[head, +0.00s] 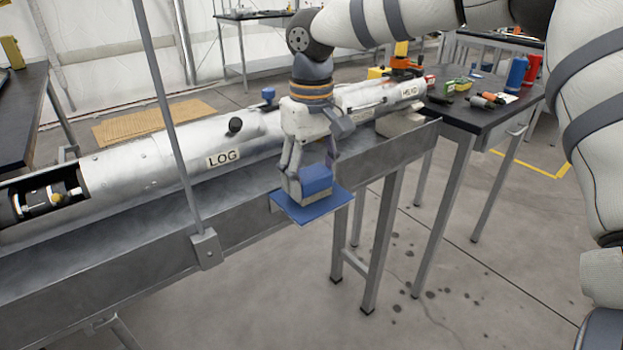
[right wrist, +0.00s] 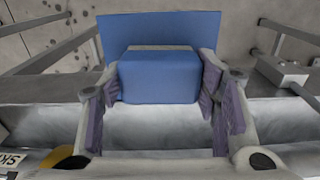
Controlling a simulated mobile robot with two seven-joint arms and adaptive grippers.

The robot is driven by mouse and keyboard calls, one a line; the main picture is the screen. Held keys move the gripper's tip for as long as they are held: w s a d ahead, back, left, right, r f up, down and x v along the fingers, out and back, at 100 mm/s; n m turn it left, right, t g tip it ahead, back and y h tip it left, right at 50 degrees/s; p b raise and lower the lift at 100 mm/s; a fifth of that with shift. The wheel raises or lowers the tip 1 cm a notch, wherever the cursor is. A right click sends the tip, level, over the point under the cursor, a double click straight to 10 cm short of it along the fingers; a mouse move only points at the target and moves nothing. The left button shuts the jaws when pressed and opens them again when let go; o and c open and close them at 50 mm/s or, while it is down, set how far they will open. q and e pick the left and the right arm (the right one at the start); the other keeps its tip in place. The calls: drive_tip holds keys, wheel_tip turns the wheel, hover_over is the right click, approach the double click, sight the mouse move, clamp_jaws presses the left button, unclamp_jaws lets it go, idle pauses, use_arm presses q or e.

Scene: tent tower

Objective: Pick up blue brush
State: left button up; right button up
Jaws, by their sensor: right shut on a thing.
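The blue brush (head: 318,181) has a chunky blue block on top, and a flat blue plate (head: 312,208) shows below it. I cannot tell whether block and plate are one piece. My right gripper (head: 303,178) points down and is shut on the block at the near edge of the grey bench. In the right wrist view the block (right wrist: 158,77) sits between the two fingers of my gripper (right wrist: 160,92), one on each side. The plate (right wrist: 240,30) spreads beyond it and overhangs the bench edge. My left gripper is not in view.
A long silver cylinder labelled LOG (head: 130,165) lies on the grey bench (head: 130,250), close behind my gripper. A thin upright post (head: 170,110) stands at the bench front. A dark table (head: 480,115) with several tools is at right. Floor in front is clear.

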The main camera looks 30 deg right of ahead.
sight(311, 172)
wheel_tip(311, 172, up, 4)
drive_tip(key=shift+f, duration=0.15)
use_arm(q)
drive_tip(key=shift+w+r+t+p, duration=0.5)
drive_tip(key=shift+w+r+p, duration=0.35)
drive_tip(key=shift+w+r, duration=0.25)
use_arm(e)
drive_tip(key=s+a+r, duration=0.8)
drive_tip(key=a+r, duration=0.1)
drive_tip(key=a, duration=0.2)
drive_tip(key=shift+s+r, duration=0.15)
drive_tip(key=shift+s, duration=0.15)
drive_tip(key=shift+o, duration=0.9)
drive_tip(key=shift+a, duration=0.1)
drive_tip(key=shift+c, duration=0.2)
